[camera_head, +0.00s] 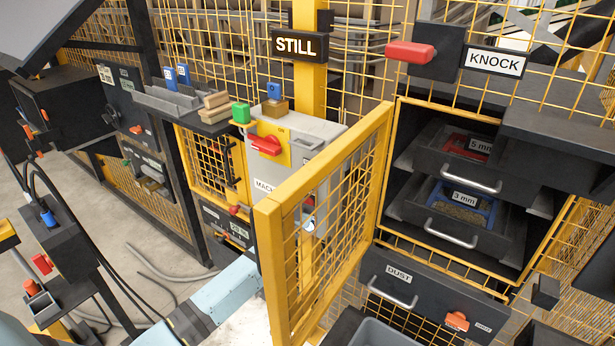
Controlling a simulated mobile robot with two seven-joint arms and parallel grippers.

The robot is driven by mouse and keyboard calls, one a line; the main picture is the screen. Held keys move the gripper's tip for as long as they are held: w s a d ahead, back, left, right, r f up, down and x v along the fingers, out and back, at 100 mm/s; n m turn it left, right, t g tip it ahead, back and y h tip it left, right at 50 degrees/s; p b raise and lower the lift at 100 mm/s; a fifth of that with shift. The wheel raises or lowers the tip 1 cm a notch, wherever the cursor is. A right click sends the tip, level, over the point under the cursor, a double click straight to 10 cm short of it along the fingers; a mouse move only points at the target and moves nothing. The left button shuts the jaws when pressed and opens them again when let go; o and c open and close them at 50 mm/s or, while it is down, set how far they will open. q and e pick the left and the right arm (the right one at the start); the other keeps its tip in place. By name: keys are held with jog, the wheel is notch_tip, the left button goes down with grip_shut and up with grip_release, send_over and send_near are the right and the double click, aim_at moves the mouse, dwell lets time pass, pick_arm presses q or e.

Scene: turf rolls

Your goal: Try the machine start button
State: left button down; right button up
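The grey machine control box (322,136), its label partly hidden, stands behind an open yellow mesh gate (268,235). A red switch handle (265,145) sits on a yellow plate on its front. A dark sign (297,46) above reads STILL. A light-blue arm link of mine reaches in from the lower left and passes behind the gate post. Its gripper is hidden there, so I cannot tell whether it touches anything. My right gripper is out of view.
Right of the gate, an open cabinet holds drawers marked 5 mm (452,168) and 3 mm (425,222). A DUST drawer (440,298) lies below. A red handle (410,52) sits beside the KNOCK label (494,62). Cables cross the floor at left.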

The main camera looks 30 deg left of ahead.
pick_arm(q)
jog(key=shift+w, duration=0.4)
jog(key=shift+s, duration=0.15)
dwell(0.5)
jog(key=shift+s+p, duration=0.35)
jog(key=shift+s, duration=0.35)
jog(key=shift+s+a+p, duration=0.15)
jog(key=shift+s+p, duration=0.5)
jog(key=shift+s, duration=0.6)
jog(key=shift+s+a+p, duration=0.1)
jog(key=shift+s+p, duration=0.5)
jog(key=shift+s, duration=0.65)
